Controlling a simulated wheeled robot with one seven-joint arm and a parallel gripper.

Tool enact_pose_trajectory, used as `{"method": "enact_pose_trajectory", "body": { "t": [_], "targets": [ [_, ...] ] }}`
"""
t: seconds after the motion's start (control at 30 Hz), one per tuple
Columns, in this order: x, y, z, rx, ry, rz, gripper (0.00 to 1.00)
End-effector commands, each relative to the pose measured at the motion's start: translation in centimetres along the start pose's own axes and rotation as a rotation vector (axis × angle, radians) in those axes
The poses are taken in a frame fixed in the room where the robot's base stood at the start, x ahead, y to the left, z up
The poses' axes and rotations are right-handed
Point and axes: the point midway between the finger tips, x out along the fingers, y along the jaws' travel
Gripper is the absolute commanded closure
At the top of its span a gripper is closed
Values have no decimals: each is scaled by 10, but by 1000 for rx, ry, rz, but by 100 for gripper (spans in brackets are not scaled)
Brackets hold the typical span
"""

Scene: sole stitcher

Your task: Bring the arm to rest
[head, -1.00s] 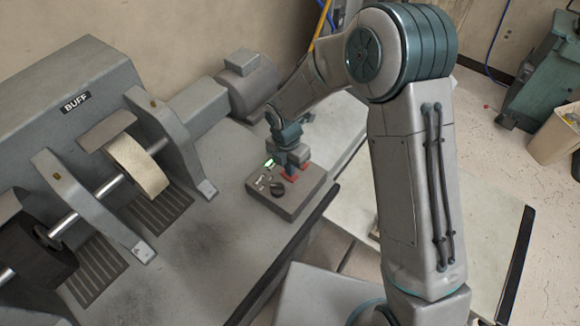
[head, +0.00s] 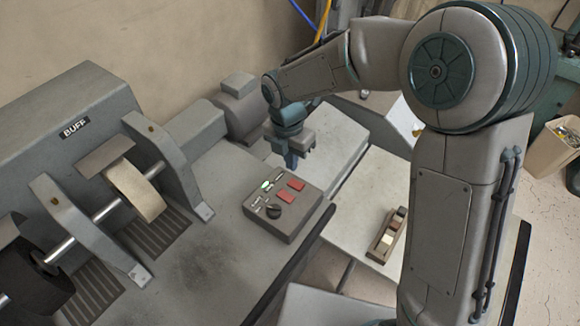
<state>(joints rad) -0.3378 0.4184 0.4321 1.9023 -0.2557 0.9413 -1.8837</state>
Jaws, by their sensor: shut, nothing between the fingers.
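My gripper (head: 291,160) is at the end of my arm, pointing down, above and behind the control box. Its fingers are together with nothing between them, and it is clear of the box. My arm reaches from the right side of the view, bent high at the elbow.
The buffing machine (head: 75,130), labelled BUFF, stands at left with a pale wheel (head: 136,188) and a dark wheel (head: 35,270) on a shaft. A grey motor (head: 240,108) is behind the gripper.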

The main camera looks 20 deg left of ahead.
Motion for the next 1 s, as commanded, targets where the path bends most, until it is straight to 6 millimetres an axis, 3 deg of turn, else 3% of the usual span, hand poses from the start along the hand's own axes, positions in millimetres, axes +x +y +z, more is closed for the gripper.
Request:
{"method": "enact_pose_trajectory", "body": {
  "t": [0.5,0.63,0.77,1.0],
  "targets": [
    [-1,0,0,1,0,0,100],
    [-6,-8,4,61,-10,3,100],
    [-24,-38,17,289,-42,19,100],
    [-65,-126,35,971,-97,98,100]
  ]
}}
